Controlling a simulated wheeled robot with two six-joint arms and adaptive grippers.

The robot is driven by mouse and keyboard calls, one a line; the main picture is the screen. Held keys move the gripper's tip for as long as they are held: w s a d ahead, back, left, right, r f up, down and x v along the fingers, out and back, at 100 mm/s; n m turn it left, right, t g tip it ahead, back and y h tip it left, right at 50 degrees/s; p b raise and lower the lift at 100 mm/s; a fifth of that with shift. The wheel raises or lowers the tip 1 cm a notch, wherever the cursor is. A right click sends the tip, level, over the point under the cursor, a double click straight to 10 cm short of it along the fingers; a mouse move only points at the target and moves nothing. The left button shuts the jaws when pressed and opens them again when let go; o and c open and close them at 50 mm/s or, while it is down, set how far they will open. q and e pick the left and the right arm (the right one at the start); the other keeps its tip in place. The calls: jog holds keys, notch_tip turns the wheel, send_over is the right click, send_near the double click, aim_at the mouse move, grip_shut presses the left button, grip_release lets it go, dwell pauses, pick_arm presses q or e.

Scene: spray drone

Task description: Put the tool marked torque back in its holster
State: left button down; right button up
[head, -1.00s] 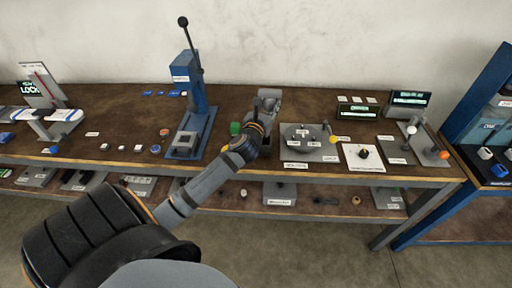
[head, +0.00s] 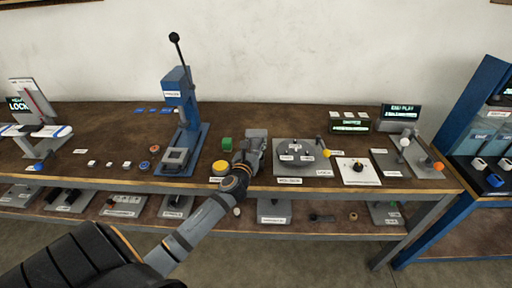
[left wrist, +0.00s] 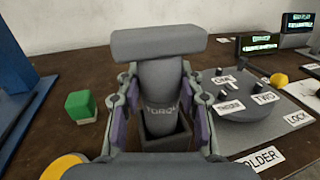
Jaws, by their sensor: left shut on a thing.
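The grey T-shaped tool marked TORQ (left wrist: 160,82) stands upright in the left wrist view, its thick crossbar on top. My left gripper (left wrist: 161,112) is shut on its shaft, one finger on each side. The tool's lower end is within the outline of a dark square holster (left wrist: 181,143); how deep it sits is hidden. In the head view the tool (head: 257,134) and my left gripper (head: 243,165) are at the bench's front middle. My right gripper is not in view.
A green block (left wrist: 81,106) and a yellow button (left wrist: 62,166) are left of the tool. A round grey turntable (head: 302,153) with labelled posts is close on the right. A blue lever press (head: 181,120) stands farther left.

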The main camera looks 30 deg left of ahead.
pick_arm(q)
jog(key=shift+f, duration=0.2)
jog(key=shift+f, duration=0.15)
jog(key=c, duration=0.9)
grip_release()
jog(key=shift+o, duration=0.2)
jog(key=shift+r, duration=0.25)
jog(key=b+v, duration=0.1)
jog(key=v, duration=1.1)
jog(key=shift+b, duration=0.3)
